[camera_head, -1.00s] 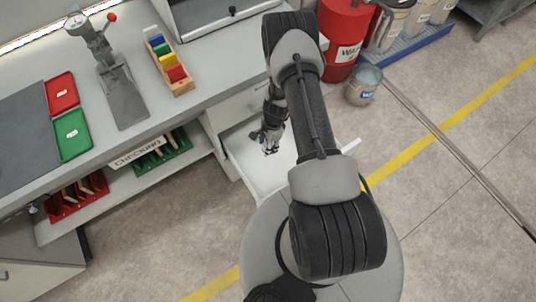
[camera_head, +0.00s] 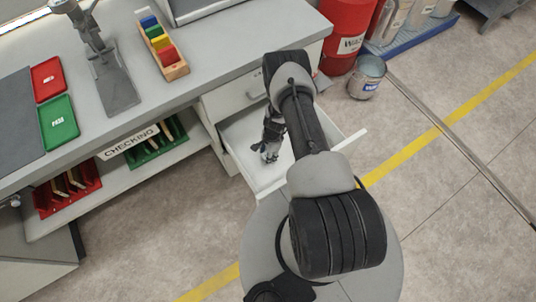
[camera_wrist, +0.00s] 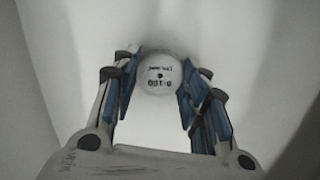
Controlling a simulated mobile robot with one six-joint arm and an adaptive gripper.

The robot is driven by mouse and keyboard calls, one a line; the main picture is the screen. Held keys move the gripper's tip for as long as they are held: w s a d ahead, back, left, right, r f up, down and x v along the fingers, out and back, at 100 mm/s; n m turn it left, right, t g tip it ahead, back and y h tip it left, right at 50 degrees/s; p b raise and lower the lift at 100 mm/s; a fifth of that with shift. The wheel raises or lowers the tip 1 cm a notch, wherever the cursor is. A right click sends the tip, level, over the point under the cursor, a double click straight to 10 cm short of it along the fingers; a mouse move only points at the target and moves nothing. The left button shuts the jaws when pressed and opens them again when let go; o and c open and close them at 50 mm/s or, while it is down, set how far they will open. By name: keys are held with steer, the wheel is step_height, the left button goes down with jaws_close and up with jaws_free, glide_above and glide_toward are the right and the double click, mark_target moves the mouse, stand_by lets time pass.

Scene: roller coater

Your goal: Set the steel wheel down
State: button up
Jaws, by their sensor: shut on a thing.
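The steel wheel (camera_wrist: 160,75) is a small pale disc with dark lettering on its face, in the upper middle of the wrist view. My gripper (camera_wrist: 158,85) is shut on it, with a blue-padded finger against each side. In the head view my gripper (camera_head: 269,155) points down inside an open white drawer (camera_head: 238,150) under the bench; the wheel is too small to make out there. Pale drawer surfaces surround the wheel in the wrist view. I cannot tell whether the wheel touches the drawer floor.
The grey bench (camera_head: 205,75) stands above and left of the drawer, with a block rack (camera_head: 163,48), a press stand (camera_head: 115,85), and red (camera_head: 47,78) and green (camera_head: 58,122) trays. A red bin (camera_head: 347,35) and a bucket (camera_head: 366,77) stand right. Open floor lies right of the drawer.

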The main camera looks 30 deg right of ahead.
steer(key=o, duration=1.1)
step_height(320, 180, up, 12)
steer(key=d+p, duration=0.1)
steer(key=p, duration=0.3)
steer(key=shift+d+r, duration=0.15)
steer(key=shift+d, duration=0.05)
steer(key=shift+s+d, duration=0.1)
steer(key=shift+s, duration=0.05)
